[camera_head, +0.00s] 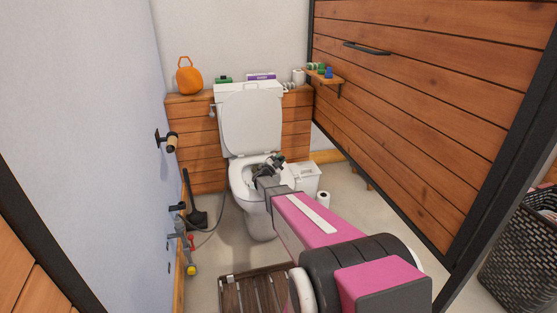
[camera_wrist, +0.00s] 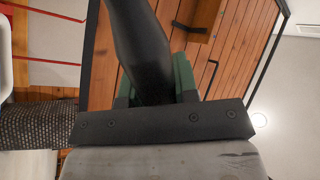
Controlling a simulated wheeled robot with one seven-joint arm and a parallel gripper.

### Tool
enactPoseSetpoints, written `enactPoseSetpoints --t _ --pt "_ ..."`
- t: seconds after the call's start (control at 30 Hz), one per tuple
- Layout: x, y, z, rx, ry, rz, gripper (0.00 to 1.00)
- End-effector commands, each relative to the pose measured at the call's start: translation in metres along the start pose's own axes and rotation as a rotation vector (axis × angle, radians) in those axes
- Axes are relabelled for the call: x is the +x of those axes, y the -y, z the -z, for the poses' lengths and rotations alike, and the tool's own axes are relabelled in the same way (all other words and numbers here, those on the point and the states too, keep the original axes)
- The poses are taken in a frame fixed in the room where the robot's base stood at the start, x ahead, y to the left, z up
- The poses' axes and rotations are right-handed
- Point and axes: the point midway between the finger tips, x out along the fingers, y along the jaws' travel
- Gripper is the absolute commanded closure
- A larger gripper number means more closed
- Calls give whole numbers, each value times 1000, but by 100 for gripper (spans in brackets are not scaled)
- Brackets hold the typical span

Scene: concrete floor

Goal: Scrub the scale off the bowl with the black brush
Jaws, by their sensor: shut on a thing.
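The white toilet bowl (camera_head: 238,185) stands against the back wall with its lid raised. My gripper (camera_head: 275,163) is over the bowl opening and hides much of its inside. In the wrist view my gripper (camera_wrist: 155,92) is shut on a thick black handle, which I take to be the black brush (camera_wrist: 140,40); green finger pads show on both sides of it. The brush head cannot be made out, nor whether it touches the bowl. The scale cannot be made out.
A white bin (camera_head: 306,181) and a paper roll (camera_head: 323,201) stand right of the toilet. A black long-handled tool (camera_head: 196,214) stands left. A slatted wooden mat (camera_head: 258,290) lies in front. A dark basket (camera_head: 520,255) is far right.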

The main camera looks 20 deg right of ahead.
Motion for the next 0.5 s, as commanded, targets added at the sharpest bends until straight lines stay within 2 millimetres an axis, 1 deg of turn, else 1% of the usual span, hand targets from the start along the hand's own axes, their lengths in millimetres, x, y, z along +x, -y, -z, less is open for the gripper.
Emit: enactPoseSetpoints --t 0.23,0.5 --pt "8 -5 0 1 0 0 96" --pt "15 -11 5 0 -1 0 96"
